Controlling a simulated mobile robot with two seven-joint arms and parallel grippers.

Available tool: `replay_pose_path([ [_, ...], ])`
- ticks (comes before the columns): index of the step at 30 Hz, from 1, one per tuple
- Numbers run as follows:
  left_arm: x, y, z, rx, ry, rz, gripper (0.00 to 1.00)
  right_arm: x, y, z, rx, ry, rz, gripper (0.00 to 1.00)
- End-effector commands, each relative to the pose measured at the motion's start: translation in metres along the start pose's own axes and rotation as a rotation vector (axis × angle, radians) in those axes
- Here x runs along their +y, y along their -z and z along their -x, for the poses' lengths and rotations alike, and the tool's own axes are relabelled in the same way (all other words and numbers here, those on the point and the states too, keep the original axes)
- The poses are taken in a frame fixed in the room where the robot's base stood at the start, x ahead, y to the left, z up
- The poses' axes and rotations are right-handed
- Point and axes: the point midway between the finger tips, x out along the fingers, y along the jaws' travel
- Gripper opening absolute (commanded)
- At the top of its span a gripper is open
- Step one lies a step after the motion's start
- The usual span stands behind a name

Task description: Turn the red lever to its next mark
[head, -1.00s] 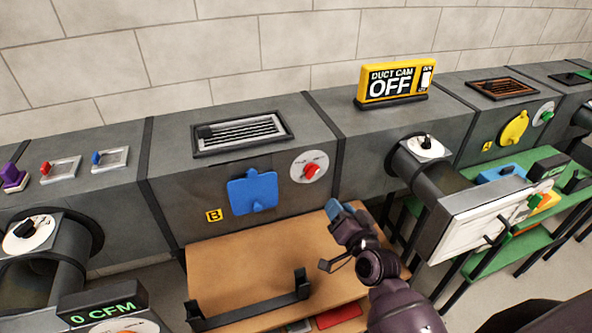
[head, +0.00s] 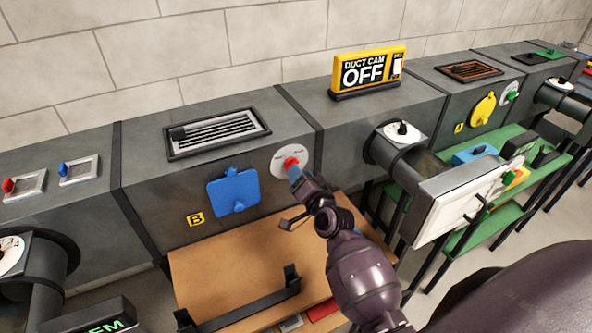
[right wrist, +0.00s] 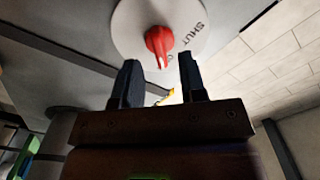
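The red lever (head: 291,162) sits on a round white dial (head: 303,154) on the grey duct's front face, right of a blue hatch. In the right wrist view the red lever (right wrist: 158,41) is on its dial (right wrist: 128,18), with the word "SHUT" printed to its right. My right gripper (head: 295,174) is right at the dial in the head view. In the right wrist view its two dark fingers (right wrist: 158,62) are apart with the lever just beyond the gap; I cannot tell whether they touch it. My left gripper is not in view.
A blue hatch (head: 233,192) and a yellow "B" label (head: 195,219) are left of the dial. A wooden table (head: 240,262) with a black handle-like bar stands below. A yellow sign reading "DUCT CAM OFF" (head: 368,70) stands on top. A duct pipe (head: 408,165) juts out at right.

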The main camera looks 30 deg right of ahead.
Motion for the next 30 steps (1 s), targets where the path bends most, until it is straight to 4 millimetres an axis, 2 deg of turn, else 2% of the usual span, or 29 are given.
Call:
replay_pose_path([
  [6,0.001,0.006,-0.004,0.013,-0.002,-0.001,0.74,0.0,0.0,-0.021,0.0,0.0,0.001,0.38],
  [18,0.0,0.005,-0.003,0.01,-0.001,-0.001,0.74,0.0,0.0,-0.026,0.0,-0.001,0.001,0.38],
  [26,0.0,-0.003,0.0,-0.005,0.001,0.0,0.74,0.0,0.0,-0.026,0.0,-0.001,0.001,0.0],
  [30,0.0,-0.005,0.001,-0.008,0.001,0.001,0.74,0.001,0.0,-0.026,0.0,-0.001,0.002,0.0],
])
